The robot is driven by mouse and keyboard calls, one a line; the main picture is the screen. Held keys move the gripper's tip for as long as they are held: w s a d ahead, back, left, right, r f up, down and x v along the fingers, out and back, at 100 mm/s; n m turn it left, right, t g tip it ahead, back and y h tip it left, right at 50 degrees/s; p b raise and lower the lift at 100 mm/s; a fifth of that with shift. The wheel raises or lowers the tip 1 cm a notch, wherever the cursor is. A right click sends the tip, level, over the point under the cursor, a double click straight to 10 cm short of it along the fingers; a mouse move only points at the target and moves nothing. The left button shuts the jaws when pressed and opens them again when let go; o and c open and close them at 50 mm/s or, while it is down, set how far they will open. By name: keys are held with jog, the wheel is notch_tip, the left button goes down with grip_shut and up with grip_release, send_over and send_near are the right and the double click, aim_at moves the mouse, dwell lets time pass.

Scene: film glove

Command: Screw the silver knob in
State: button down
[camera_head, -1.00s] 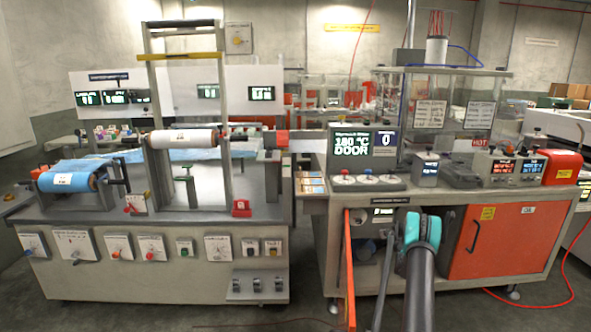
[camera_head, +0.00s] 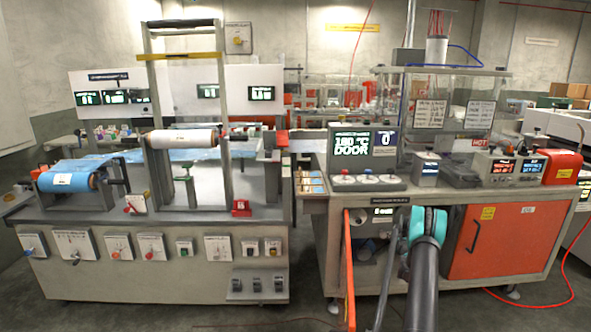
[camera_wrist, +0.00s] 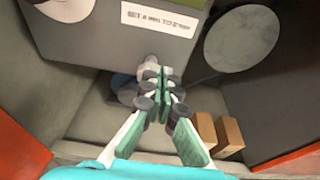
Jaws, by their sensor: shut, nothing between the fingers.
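In the wrist view, a small silver knob (camera_wrist: 151,68) juts from the lower edge of a grey box with a printed label. My gripper (camera_wrist: 163,78) is at the knob with its green-padded fingers together and nothing between them. The fingertips overlap the knob's near side in the picture; I cannot tell whether they touch it. In the head view, my teal wrist (camera_head: 428,226) is in front of the open bay under the right bench; my fingers and the knob cannot be made out there.
The grey box (camera_wrist: 115,32) fills the upper wrist view, with a pale round disc (camera_wrist: 242,45) at its right. Two tan blocks (camera_wrist: 218,135) lie lower right. In the head view, an orange door (camera_head: 492,243) is right of my arm and an orange upright panel (camera_head: 349,270) left of it.

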aim_at(382, 234)
jog(key=s, duration=0.2)
jog(key=shift+s, duration=0.4)
jog(key=w+a, duration=0.2)
jog(key=w, duration=0.4)
jog(key=shift+f, duration=0.15)
dwell(0.4)
jog(key=shift+f, duration=0.2)
dwell(0.6)
jog(key=shift+d, duration=0.65)
dwell(0.5)
jog(key=shift+r, duration=0.1)
